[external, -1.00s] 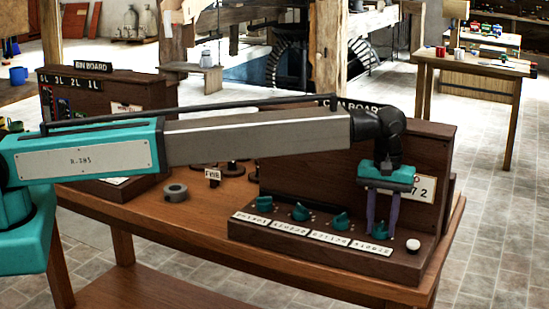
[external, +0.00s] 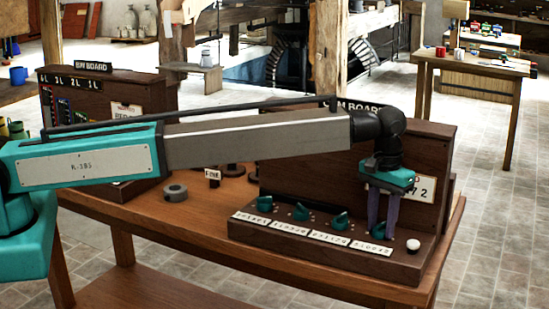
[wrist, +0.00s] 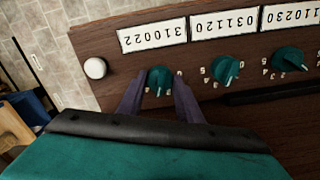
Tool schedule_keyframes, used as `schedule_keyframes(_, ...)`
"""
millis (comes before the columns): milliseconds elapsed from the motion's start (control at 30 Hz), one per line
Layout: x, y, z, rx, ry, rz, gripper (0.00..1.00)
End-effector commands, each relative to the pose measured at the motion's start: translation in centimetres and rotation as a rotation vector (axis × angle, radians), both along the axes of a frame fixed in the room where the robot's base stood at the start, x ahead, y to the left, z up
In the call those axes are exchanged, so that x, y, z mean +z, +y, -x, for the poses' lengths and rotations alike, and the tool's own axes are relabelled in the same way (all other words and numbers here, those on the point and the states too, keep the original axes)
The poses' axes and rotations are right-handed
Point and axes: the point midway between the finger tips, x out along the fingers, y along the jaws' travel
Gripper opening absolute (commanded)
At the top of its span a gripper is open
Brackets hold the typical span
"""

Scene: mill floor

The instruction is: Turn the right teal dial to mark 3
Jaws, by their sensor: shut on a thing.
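The right teal dial (external: 380,228) is the rightmost in the row on the dark wooden panel (external: 300,245). My gripper (external: 382,218) reaches down over it from above. In the wrist view the dial (wrist: 160,78) sits between the two purple fingers of my gripper (wrist: 159,88), which are shut on it from both sides. A pale pointer line shows on the dial, but the fingers hide most of its marks, so I cannot read its setting. A white label reading 310022 (wrist: 152,36) is beside it, upside down in the wrist view.
A white round knob (external: 413,244) is just right of the dial. More teal dials stand to the left, the nearest (external: 340,220) close by. The upright back board (external: 310,170) rises behind.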

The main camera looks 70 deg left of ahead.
Motion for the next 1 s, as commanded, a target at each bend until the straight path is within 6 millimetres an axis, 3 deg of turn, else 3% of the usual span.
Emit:
schedule_keyframes(100,0.0,0.0,0.0,0.001,-0.001,0.000,0.10)
schedule_keyframes(133,0.0,0.0,0.0,0.001,-0.001,0.000,0.37)
schedule_keyframes(233,0.0,0.0,0.0,0.001,-0.001,0.000,0.51)
schedule_keyframes(667,0.3,0.0,0.0,0.002,-0.001,0.000,0.51)
schedule_keyframes(1000,3.4,0.0,-0.1,0.002,-0.003,0.001,0.51)
